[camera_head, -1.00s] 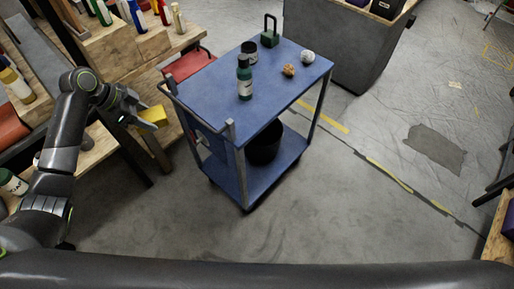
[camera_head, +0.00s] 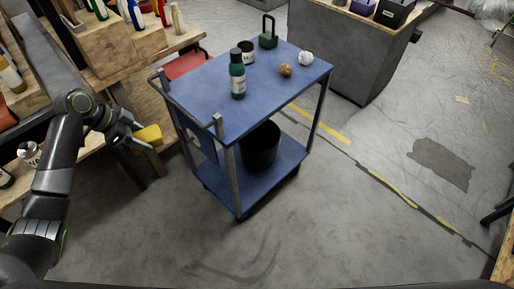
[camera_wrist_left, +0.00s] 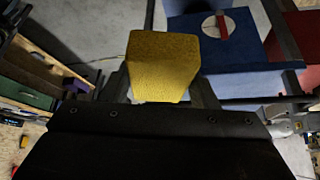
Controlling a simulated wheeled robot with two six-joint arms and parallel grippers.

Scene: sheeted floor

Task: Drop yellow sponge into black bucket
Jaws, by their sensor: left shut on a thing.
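The yellow sponge (camera_head: 148,136) is held by my left gripper (camera_head: 138,140), to the left of the blue cart. In the left wrist view the sponge (camera_wrist_left: 163,66) sits between the two fingers, which are shut on it. The black bucket (camera_head: 261,148) stands on the lower shelf of the blue cart (camera_head: 217,91), partly hidden by the top shelf. The sponge is apart from the bucket, outside the cart's left side. My right gripper does not show in any view.
A green bottle (camera_head: 237,78), a dark cup (camera_head: 247,57), a green padlock-shaped item (camera_head: 268,38), a brown lump (camera_head: 286,70) and a white crumpled ball (camera_head: 306,58) stand on the cart top. Corner posts frame the lower shelf. Floor in front is clear.

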